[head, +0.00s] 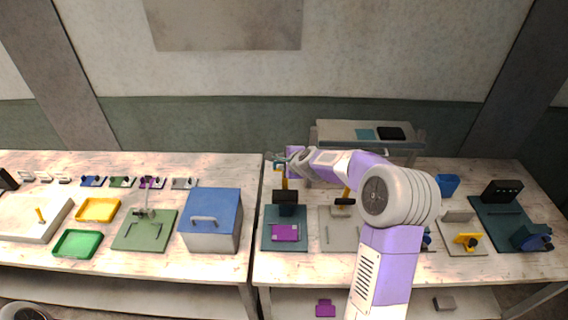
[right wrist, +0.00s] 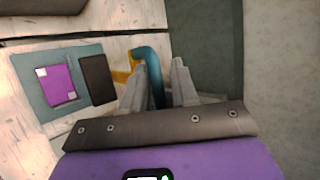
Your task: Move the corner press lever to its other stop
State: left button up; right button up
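A press stands on a teal base plate (head: 270,242) at the left end of the right table; I take it as the corner press. It has a dark head (head: 286,197), a yellow upright (head: 285,183) and a purple block (head: 285,233) in front. Its bent teal lever (right wrist: 153,72) shows in the right wrist view. My right gripper (right wrist: 160,75) is at the lever. Its fingers are apart, one on each side of the lever, with a visible gap on the right; contact cannot be told. My left gripper is out of view; only part of that arm shows bottom left.
A second press with a grey plate (head: 338,238) stands just right, partly behind my right arm. A yellow-levered fixture (head: 466,240) and a blue cup (head: 447,185) are farther right. A blue-lidded box (head: 212,218) stands on the left table, across a narrow gap.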

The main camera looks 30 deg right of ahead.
jog(key=shift+o, duration=0.9)
jog(key=shift+f, duration=0.25)
